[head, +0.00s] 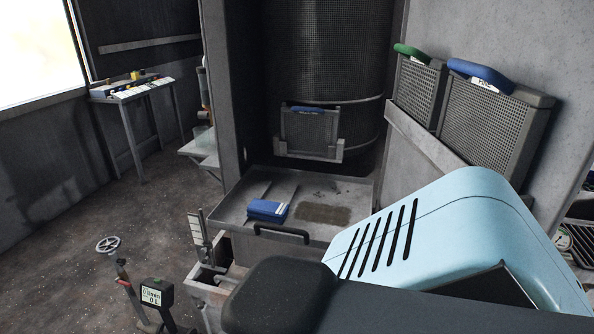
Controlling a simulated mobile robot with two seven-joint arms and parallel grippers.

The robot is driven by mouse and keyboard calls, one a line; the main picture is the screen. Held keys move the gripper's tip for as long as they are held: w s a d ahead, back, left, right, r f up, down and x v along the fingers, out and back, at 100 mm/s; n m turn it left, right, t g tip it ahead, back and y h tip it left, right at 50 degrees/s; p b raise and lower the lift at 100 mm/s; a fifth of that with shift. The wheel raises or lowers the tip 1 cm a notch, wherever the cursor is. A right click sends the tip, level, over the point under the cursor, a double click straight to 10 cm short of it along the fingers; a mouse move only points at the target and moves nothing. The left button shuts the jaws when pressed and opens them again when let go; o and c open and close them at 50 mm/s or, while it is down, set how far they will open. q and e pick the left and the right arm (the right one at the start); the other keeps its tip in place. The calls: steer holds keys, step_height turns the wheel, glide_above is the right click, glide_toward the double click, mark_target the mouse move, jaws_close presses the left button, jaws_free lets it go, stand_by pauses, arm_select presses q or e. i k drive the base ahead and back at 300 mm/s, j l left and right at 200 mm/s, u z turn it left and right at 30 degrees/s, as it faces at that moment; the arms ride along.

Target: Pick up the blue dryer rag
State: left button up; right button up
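A small blue folded piece with a pale stripe (267,210), which looks like the blue dryer rag, lies on a shallow grey metal tray (344,190) in front of the dark mesh drum. It lies in the left front part of the tray, near the front handle, and nothing covers it. A dark arm-like part, which seems to be mine, crosses the bottom right below the tray. Neither gripper's fingers show in the head view.
A black handle (282,233) is on the tray's front edge. Mesh screens with green (412,53) and blue (481,75) tops hang at right. A handwheel (108,244) and small black display (157,294) stand at lower left. A side table (130,93) stands back left; floor between is open.

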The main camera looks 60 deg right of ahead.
mark_target(259, 209)
steer(key=z, duration=1.85)
steer(key=i+j, duration=0.15)
steer(key=j, duration=0.2)
steer(key=i+j+z, duration=0.1)
steer(key=j, duration=0.25)
steer(key=i+j+z, duration=0.1)
steer(key=j, duration=0.3)
steer(key=i+j, duration=0.15)
steer(key=j, duration=0.2)
steer(key=i+j+z, duration=0.1)
steer(key=j, duration=0.3)
